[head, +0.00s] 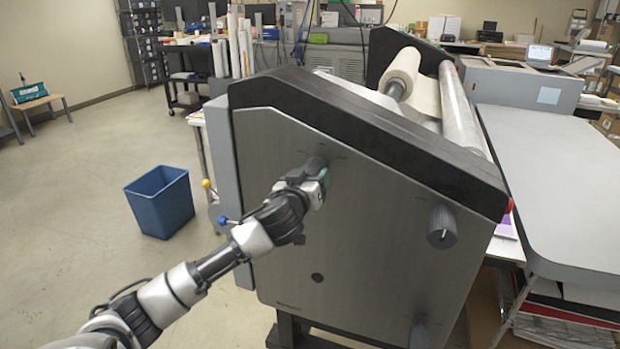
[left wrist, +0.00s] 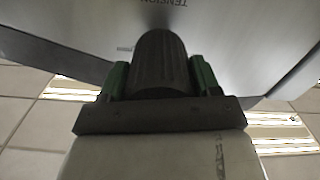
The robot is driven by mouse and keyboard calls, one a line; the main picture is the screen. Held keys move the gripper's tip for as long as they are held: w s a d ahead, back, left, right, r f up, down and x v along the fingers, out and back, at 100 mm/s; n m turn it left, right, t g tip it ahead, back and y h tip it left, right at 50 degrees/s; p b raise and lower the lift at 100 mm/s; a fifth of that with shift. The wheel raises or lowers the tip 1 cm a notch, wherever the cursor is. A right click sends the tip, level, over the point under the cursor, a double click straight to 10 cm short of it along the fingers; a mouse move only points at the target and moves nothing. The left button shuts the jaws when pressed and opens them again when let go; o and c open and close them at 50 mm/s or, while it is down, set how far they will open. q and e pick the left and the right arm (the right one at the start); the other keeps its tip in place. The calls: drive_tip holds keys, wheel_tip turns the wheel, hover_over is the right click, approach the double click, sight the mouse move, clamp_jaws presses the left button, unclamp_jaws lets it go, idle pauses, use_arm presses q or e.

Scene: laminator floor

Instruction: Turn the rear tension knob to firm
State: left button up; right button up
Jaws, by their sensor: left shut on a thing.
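The rear tension knob (head: 316,163) is a dark ribbed knob on the laminator's grey side panel (head: 370,230), at the upper left of that panel in the head view. My left gripper (head: 322,180) is at this knob, its fingers partly hidden by its own body. In the left wrist view the knob (left wrist: 160,62) sits between the green finger pads of my left gripper (left wrist: 160,82), which are closed on its sides. The word "TENSION" shows upside down on the panel beyond it. The knob's pointer setting cannot be read. My right gripper is not in view.
A second dark knob (head: 442,227) is on the panel's right side, and another (head: 419,336) is near the bottom. A blue bin (head: 161,201) stands on the floor at left. A grey table (head: 560,190) adjoins the laminator at right.

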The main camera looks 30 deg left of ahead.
use_arm(q)
drive_tip(key=shift+m, duration=0.7)
drive_tip(key=m+p, duration=0.1)
drive_tip(key=m, duration=0.4)
drive_tip(key=shift+r+p, duration=0.15)
drive_tip(key=shift+p, duration=0.15)
drive_tip(key=m+p, duration=0.1)
drive_tip(key=m, duration=0.3)
drive_tip(key=shift+m, duration=0.3)
drive_tip(key=shift+m+p, duration=0.6)
drive_tip(key=shift+m, duration=0.7)
drive_tip(key=o, duration=0.9)
